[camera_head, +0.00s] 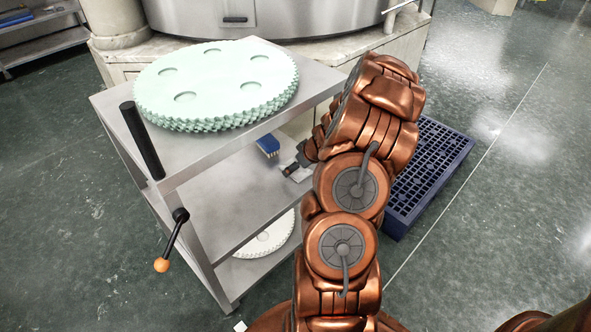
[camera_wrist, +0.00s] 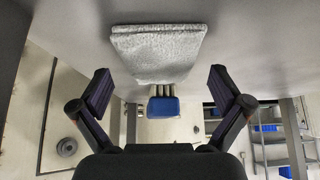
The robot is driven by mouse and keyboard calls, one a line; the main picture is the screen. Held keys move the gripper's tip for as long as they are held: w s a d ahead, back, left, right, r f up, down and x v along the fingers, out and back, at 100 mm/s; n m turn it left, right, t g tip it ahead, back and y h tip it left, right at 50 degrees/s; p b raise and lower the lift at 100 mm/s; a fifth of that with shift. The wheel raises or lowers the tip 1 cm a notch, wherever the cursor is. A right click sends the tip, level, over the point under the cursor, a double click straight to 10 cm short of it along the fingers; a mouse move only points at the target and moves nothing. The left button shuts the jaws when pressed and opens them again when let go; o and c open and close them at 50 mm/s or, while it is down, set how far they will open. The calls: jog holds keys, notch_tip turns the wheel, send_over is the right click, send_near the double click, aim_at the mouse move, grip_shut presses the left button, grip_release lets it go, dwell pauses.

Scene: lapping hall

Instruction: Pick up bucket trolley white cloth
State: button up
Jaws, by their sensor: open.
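The white cloth (camera_wrist: 158,52) is a folded, light grey-white fabric pad. It lies on the trolley's middle shelf (camera_wrist: 255,45), which fills the top of the wrist view. The steel trolley (camera_head: 215,205) stands left of my arm in the head view. My gripper (camera_wrist: 160,80) is open and empty. Its two dark fingers are spread wide, and the cloth shows beyond and between their tips, apart from them. In the head view my gripper (camera_head: 303,158) reaches in over the middle shelf; only a small pale patch of the cloth shows beside it.
A blue brush (camera_head: 268,146) lies just beyond the cloth and also shows in the wrist view (camera_wrist: 163,107). Pale green toothed discs (camera_head: 215,75) cover the top shelf above. A white toothed disc (camera_head: 265,238) lies on the bottom shelf. A dark blue grate (camera_head: 425,175) stands right of my arm.

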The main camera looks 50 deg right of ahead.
jog(key=c, duration=1.3)
jog(key=shift+o, duration=0.2)
jog(key=shift+r+p, duration=0.5)
jog(key=shift+r, duration=1.2)
jog(key=s+a+b, duration=0.1)
jog(key=s+a, duration=0.3)
jog(key=s, duration=0.3)
jog(key=s+a+r+b, duration=0.1)
jog(key=s+a+b, duration=0.1)
jog(key=s+a, duration=0.2)
jog(key=shift+s+r, duration=0.3)
jog(key=shift+s, duration=1.1)
jog(key=shift+a, duration=0.1)
